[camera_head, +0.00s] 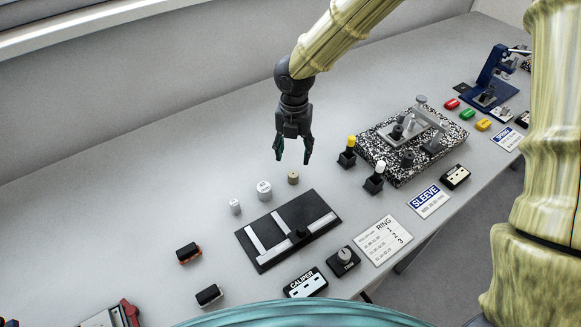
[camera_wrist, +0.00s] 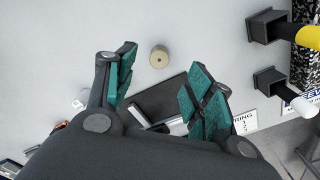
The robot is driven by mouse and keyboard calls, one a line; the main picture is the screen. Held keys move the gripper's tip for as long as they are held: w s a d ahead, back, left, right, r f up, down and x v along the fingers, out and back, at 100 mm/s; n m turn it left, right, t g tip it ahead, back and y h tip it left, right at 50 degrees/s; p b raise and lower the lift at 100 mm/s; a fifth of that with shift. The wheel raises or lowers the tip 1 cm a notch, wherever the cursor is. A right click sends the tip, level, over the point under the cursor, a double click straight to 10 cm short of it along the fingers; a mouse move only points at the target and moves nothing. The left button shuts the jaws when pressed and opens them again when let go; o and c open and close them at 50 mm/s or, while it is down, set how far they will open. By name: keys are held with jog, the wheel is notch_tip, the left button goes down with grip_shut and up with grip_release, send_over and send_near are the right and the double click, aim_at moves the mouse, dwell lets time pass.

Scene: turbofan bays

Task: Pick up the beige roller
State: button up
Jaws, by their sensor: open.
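The beige roller (camera_head: 293,177) is a short cylinder standing on the grey bench, behind the black tray, in the head view. In the wrist view the roller (camera_wrist: 159,57) shows from above as a tan disc with a small dark centre. It lies beyond the fingertips, near the gap between them. My gripper (camera_head: 293,158) is open and empty, pointing down above the bench near the roller. Its green-padded fingers (camera_wrist: 160,78) are spread apart in the wrist view. Nothing touches the roller.
Two pale cylinders, a larger one (camera_head: 264,190) and a smaller one (camera_head: 235,206), stand left of the roller. The black tray (camera_head: 262,262) lies in front. Black holders with a yellow-topped plug (camera_head: 351,143) and a white-topped plug (camera_head: 380,168) stand right, by a speckled block (camera_head: 440,165).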

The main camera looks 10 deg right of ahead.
aim_at(293, 173)
jog(key=shift+s+f, duration=0.7)
jog(key=shift+f, duration=0.1)
jog(key=f, duration=0.1)
jog(key=w+f, duration=0.1)
jog(key=shift+w+a+f+p, duration=0.1)
jog(key=shift+w+f+p, duration=0.1)
jog(key=shift+f+p, duration=0.15)
jog(key=shift+s+f+p, duration=0.5)
jog(key=shift+s+f, duration=0.05)
jog(key=shift+f, duration=0.1)
jog(key=f, duration=0.3)
jog(key=shift+w+p, duration=0.25)
jog(key=shift+p, duration=0.05)
jog(key=shift+s+f, duration=0.15)
jog(key=shift+f, duration=0.05)
grip_shut()
